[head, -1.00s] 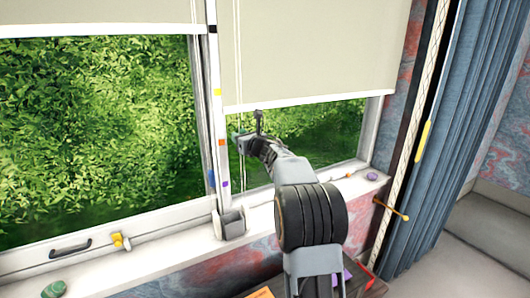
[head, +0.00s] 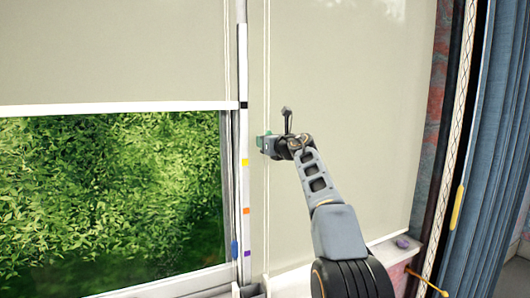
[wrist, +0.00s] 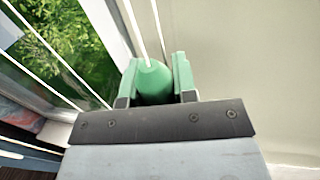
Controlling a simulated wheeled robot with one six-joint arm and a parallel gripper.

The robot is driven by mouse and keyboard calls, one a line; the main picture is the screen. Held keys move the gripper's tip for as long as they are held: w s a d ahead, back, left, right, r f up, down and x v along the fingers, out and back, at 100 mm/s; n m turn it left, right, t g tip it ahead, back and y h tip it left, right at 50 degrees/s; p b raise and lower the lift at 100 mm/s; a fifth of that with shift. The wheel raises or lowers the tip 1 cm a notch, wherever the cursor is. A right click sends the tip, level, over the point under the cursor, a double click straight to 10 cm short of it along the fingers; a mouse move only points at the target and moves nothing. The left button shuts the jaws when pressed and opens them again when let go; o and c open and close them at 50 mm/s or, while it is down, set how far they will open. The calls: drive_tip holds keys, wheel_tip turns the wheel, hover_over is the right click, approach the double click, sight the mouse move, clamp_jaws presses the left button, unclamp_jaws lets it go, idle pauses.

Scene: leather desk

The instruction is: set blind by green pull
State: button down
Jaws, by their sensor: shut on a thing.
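My gripper (head: 264,142) is shut on the green pull (wrist: 153,82), which sits between its two fingers in the wrist view. White cord runs up from the pull. In the head view the pull is mostly hidden by the gripper, beside the window post, at a height between the black mark (head: 243,104) and the yellow mark (head: 245,162). The right blind (head: 370,80) is a pale sheet that hangs down close to the sill and covers its pane. The left blind (head: 110,50) has its white bottom bar level with the black mark.
The post also carries an orange mark (head: 246,211) and a purple mark (head: 247,254). A blue curtain (head: 500,140) and a yellow piece (head: 457,207) are at the right. A purple stone (head: 402,243) lies on the sill. Foliage shows through the left pane.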

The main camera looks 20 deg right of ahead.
drive_tip(key=shift+s+r, duration=0.1)
drive_tip(key=shift+r, duration=0.35)
drive_tip(key=shift+r, duration=0.15)
drive_tip(key=c, duration=1)
unclamp_jaws()
drive_tip(key=shift+s, duration=0.15)
drive_tip(key=shift+o, duration=0.5)
drive_tip(key=shift+f, duration=0.2)
drive_tip(key=shift+s+d+f+b, duration=0.1)
drive_tip(key=shift+s+f+b, duration=0.05)
drive_tip(key=shift+b, duration=0.2)
drive_tip(key=b+v, duration=0.6)
drive_tip(key=v, duration=0.7)
drive_tip(key=shift+r, duration=0.2)
